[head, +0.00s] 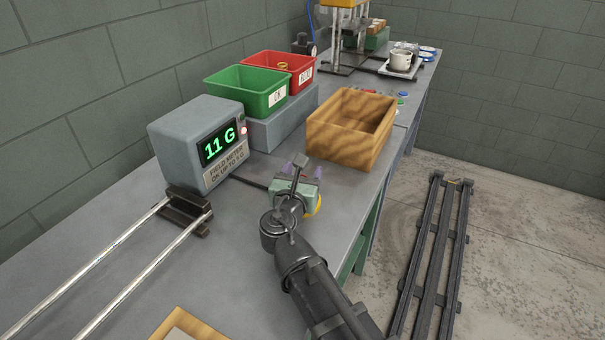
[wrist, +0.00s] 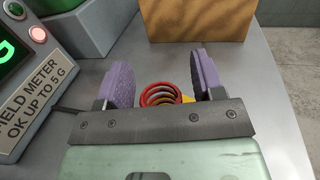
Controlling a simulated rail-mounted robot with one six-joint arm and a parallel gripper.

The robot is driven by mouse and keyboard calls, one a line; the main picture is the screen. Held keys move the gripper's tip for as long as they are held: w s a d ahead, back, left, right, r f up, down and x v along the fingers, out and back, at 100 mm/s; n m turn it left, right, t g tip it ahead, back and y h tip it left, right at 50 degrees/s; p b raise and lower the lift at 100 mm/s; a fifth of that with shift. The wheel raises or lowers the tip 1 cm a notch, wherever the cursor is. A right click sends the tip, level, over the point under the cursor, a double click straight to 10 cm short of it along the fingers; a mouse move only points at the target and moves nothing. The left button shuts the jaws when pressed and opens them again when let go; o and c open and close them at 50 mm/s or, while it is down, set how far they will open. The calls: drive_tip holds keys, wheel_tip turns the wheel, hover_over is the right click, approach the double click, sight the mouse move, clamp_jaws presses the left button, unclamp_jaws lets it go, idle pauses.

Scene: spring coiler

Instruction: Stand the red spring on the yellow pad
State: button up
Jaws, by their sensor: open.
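My gripper (wrist: 161,80) is open, its two purple finger pads on either side of the red spring (wrist: 160,95) with a gap to each side. The spring's upper coils show between the fingers; its lower part is hidden behind the dark gripper bar. A bit of the yellow pad (wrist: 187,99) shows just right of the spring. Whether the spring rests fully on it cannot be told. In the head view my gripper (head: 304,168) is low over the bench, the yellow pad (head: 317,206) peeks out at its right, and the spring is hidden.
A field meter (head: 198,143) reading 11 G stands left. Behind it a green bin (head: 247,89) and a red bin (head: 303,68) sit on a grey block (head: 284,122). A wooden box (head: 345,148) stands just beyond my gripper. The bench's right edge is close.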

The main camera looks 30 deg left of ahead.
drive_tip(key=v, duration=1.2)
drive_tip(key=shift+r, duration=0.15)
drive_tip(key=shift+c, duration=0.4)
